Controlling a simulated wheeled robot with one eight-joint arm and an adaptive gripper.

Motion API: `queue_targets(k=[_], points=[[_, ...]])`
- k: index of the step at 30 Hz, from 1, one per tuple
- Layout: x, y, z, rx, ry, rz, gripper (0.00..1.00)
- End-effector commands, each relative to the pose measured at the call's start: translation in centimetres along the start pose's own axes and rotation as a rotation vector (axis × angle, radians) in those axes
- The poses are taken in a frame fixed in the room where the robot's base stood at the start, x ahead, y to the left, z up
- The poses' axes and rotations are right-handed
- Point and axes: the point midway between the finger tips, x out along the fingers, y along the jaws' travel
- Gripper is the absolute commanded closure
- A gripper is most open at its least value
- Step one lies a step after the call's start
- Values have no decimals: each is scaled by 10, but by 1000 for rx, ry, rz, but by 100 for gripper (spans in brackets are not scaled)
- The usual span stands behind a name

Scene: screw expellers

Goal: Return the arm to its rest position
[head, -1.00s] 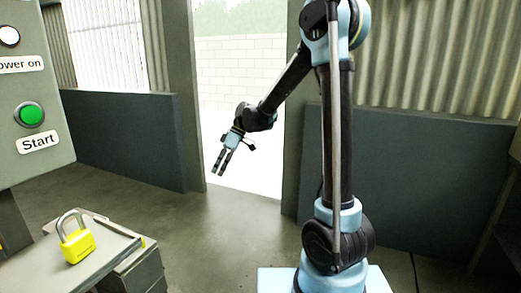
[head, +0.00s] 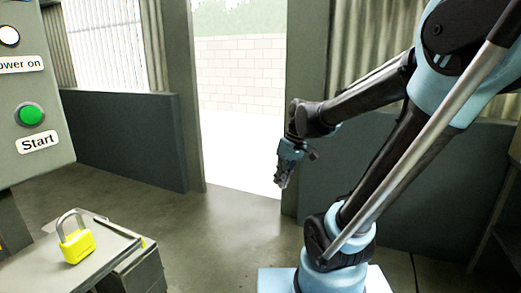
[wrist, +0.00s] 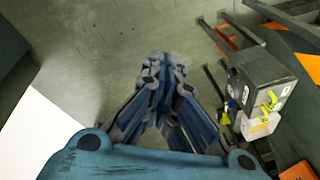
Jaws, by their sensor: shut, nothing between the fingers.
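My gripper (head: 281,180) hangs at the end of my arm in the head view, pointing down in front of the right side of the bright doorway. Its fingers are together and hold nothing. In the wrist view the gripper (wrist: 156,66) shows its two fingers meeting at the tips, with the bare floor beyond them. The arm is bent, with its upper part leaning to the right and its forearm reaching left. The gripper touches nothing that I can see.
A grey control panel (head: 30,90) with a green Start button (head: 30,114) stands at the left. A yellow padlock (head: 76,243) sits on a grey surface (head: 110,248) below it. The floor (head: 220,235) between there and my arm is clear.

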Motion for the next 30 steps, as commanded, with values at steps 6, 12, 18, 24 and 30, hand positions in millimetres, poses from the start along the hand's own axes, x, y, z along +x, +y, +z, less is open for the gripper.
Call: queue_targets(k=[6, 12, 18, 24, 30], points=[[5, 16, 54, 181, 17, 92, 100], [15, 28, 99, 342, 38, 176, 100], [28, 39, 138, 486, 62, 251, 100], [37, 44, 158, 566, 77, 294, 100], [38, 46, 162, 580, 80, 301, 100]])
